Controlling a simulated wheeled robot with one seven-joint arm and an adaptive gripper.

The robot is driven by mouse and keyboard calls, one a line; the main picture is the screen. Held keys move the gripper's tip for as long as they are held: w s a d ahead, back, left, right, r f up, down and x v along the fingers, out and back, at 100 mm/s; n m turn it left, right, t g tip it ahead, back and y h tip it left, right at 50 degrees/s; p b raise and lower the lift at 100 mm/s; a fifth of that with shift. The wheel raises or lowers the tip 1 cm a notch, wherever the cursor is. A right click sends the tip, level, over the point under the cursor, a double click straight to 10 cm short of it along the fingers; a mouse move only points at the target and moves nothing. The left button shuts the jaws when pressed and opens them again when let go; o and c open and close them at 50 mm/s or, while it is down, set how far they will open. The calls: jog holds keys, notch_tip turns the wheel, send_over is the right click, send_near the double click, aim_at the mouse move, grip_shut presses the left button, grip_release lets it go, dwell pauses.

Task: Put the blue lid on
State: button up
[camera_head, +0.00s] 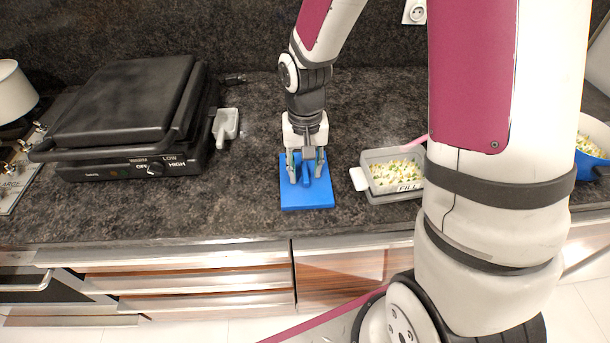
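The blue lid (308,199) is a flat square with a raised blue handle in its middle, and it lies flat on the dark counter. My gripper (306,176) points down over the lid, with its fingers apart on either side of the handle. It looks open, with a gap between the fingers and the handle. A grey rectangular container (378,189) marked "FILL" stands to the right of the lid. It holds pale food with green bits and has no lid on it. My arm hides the container's right end.
A black contact grill (127,108) stands at the left, with a small white dish (226,126) beside it. A blue pot (590,165) with similar food is at the far right. The counter's front edge (200,244) runs below the lid.

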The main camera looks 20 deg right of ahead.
grip_shut()
